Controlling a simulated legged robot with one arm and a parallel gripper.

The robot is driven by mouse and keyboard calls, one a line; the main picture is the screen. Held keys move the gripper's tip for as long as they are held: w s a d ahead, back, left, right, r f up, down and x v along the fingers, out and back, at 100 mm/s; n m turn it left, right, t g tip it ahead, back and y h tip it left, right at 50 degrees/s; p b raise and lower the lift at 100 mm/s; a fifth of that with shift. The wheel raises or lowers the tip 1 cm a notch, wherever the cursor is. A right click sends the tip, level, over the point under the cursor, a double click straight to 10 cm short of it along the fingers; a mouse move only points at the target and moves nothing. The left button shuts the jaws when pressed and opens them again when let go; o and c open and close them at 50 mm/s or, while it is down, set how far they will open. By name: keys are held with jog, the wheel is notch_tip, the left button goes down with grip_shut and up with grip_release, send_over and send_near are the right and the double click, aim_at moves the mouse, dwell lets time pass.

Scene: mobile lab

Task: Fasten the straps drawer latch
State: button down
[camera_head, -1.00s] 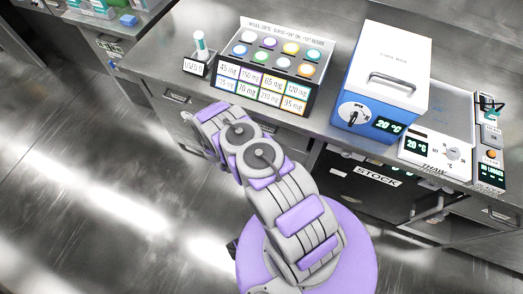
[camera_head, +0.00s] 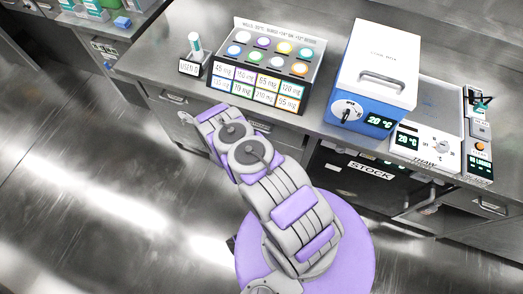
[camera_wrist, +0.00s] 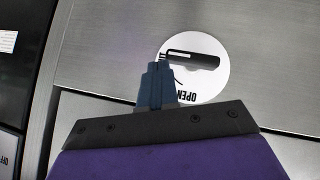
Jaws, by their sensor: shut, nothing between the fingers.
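In the wrist view a white round latch plate (camera_wrist: 211,84) sits on a grey metal drawer front (camera_wrist: 120,35). A dark latch lever (camera_wrist: 200,59) lies across it, roughly level in the picture. The word OPEN shows upside down on the plate's lower part. My gripper (camera_wrist: 159,70) is shut and empty, its tips at the plate's left edge by the lever's left end. I cannot tell whether they touch the lever. In the head view my arm reaches down to the drawers under the counter, and the gripper and latch are hidden there.
On the counter stand a vial rack (camera_head: 262,70) with coloured caps, a small labelled stand (camera_head: 191,68), a blue and white box (camera_head: 379,60) and a thaw unit (camera_head: 425,143). A dark STOCK compartment (camera_head: 369,170) is below. Open floor (camera_head: 90,190) lies at the left.

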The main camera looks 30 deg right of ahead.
jog(key=s+a+r+p, duration=0.2)
jog(key=a+r, duration=0.4)
jog(key=r, duration=0.5)
jog(key=shift+s+p, duration=0.35)
jog(key=shift+s, duration=0.35)
jog(key=shift+a, duration=0.2)
